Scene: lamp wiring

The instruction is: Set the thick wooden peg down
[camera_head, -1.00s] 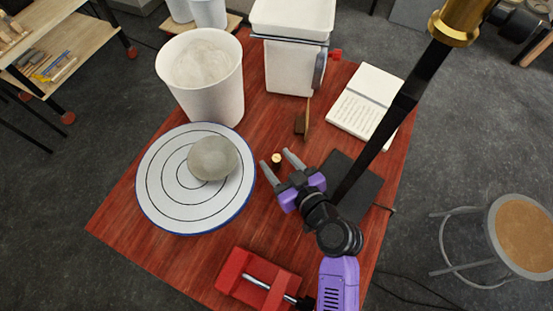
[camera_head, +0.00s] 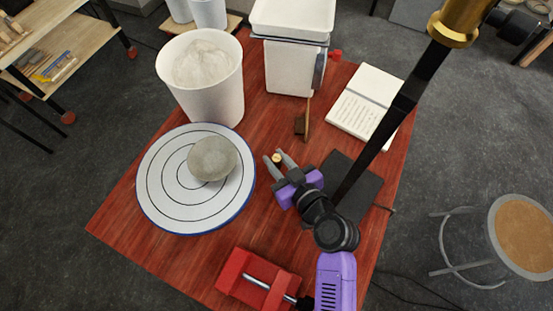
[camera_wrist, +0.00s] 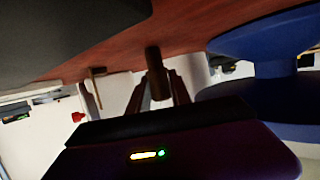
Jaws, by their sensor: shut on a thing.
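The thick wooden peg (camera_head: 277,159) is a short pale-topped cylinder, seen from above in the head view. It also shows as a dark brown cylinder in the wrist view (camera_wrist: 155,72), between the fingers. My gripper (camera_head: 276,158) is shut on the peg, with a finger on each side of it. In the wrist view, the peg's end is at or very close to the red table top (camera_wrist: 180,38); I cannot tell whether it touches. The peg looks upright.
A turntable wheel (camera_head: 160,205) with a grey clay ball (camera_head: 212,158) stands just left. A white bucket (camera_head: 225,100), a small wooden stand (camera_head: 300,125) and an open notebook (camera_head: 365,103) lie beyond. A red clamp (camera_head: 235,275) is at the front. A black lamp post rises right.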

